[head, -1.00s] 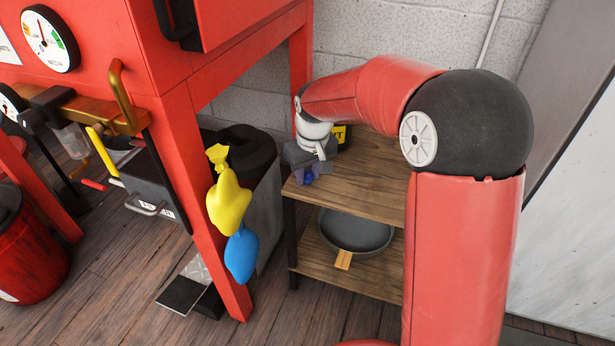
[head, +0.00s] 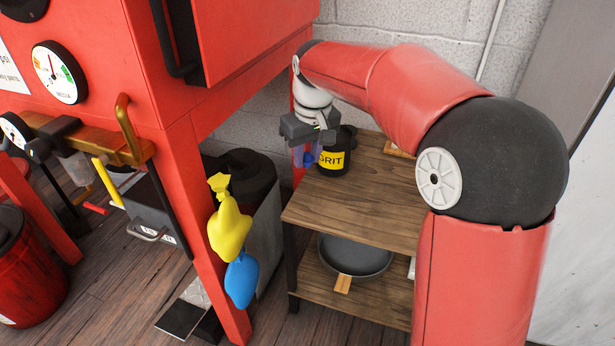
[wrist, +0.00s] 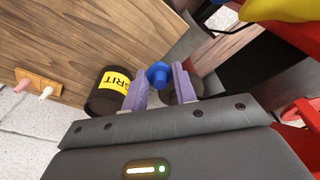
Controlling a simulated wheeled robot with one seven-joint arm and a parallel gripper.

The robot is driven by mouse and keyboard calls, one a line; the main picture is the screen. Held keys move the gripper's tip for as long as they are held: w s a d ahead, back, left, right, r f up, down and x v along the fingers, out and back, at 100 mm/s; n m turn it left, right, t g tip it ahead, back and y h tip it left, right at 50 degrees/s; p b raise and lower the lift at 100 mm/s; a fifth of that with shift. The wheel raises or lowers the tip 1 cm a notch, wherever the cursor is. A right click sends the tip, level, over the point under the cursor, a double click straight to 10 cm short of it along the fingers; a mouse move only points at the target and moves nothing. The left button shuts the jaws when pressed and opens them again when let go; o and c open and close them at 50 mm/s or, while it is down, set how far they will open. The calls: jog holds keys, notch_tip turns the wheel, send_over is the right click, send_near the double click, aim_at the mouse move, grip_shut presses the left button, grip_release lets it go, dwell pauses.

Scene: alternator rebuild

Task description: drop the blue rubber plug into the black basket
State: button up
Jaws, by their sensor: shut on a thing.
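The blue rubber plug (wrist: 157,73) is held between the purple fingers of my gripper (wrist: 158,80) in the wrist view. In the head view my gripper (head: 305,154) is shut on it, pointing down by the back left corner of the shelf unit, left of the GRIT can. There the plug is hard to tell from the fingers. I cannot identify the black basket with certainty. A dark round-topped container (head: 250,172) stands on the floor left of the shelf unit, partly hidden by the red cabinet leg and the gloves.
A black can labelled GRIT (head: 336,158) stands on the wooden top shelf (head: 350,205). A dark pan (head: 355,256) lies on the lower shelf. The front of the top shelf is clear.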

aim_at(307, 154)
notch_tip(307, 154, up, 7)
jog(key=shift+p, duration=0.55)
notch_tip(307, 154, up, 4)
jog(key=p, duration=0.4)
